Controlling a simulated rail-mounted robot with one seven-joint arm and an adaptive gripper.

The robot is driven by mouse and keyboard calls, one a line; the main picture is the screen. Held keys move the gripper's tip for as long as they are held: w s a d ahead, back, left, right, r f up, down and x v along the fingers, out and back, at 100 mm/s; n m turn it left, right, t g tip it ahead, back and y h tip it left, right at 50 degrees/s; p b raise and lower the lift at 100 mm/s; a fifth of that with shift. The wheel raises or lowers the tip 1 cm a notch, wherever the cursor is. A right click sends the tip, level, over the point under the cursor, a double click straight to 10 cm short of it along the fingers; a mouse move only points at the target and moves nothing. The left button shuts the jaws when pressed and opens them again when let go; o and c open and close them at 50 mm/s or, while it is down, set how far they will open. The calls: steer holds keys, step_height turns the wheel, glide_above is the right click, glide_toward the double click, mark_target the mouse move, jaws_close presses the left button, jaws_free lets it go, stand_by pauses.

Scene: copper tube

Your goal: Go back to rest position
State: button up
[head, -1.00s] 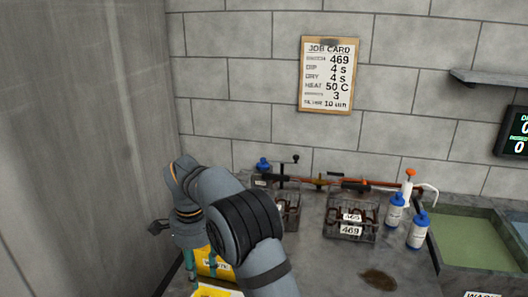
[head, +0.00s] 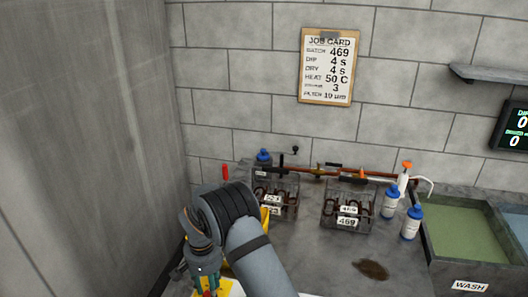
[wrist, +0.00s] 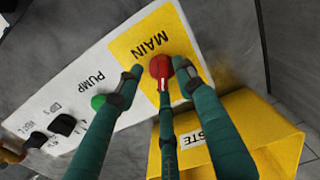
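My gripper (head: 207,291) points down at the lower left of the head view, at the picture's bottom edge. In the wrist view its teal fingers (wrist: 160,72) are spread apart and hold nothing. Behind them is a red knob (wrist: 160,68) on the yellow MAIN part of a control panel (wrist: 130,50). The fingertips look close to the knob; I cannot tell whether one touches it. My arm covers part of the bench in the head view.
A yellow waste bin (wrist: 255,125) stands right beside the panel. Two wire baskets (head: 348,210) with copper tubes, blue-capped bottles (head: 411,224) and a green basin (head: 465,228) lie to the right. A dark stain (head: 371,269) marks otherwise clear bench. A wall rises at the left.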

steer(key=n+p, duration=0.1)
steer(key=r+n+p, duration=0.1)
steer(key=n, duration=0.1)
steer(key=shift+p, duration=0.3)
steer(key=shift+w+r+n, duration=0.1)
steer(key=shift+w+n, duration=0.05)
steer(key=shift+n, duration=0.25)
step_height(320, 180, up, 9)
steer(key=b, duration=0.1)
steer(key=shift+r, duration=0.15)
steer(key=shift+s, duration=0.2)
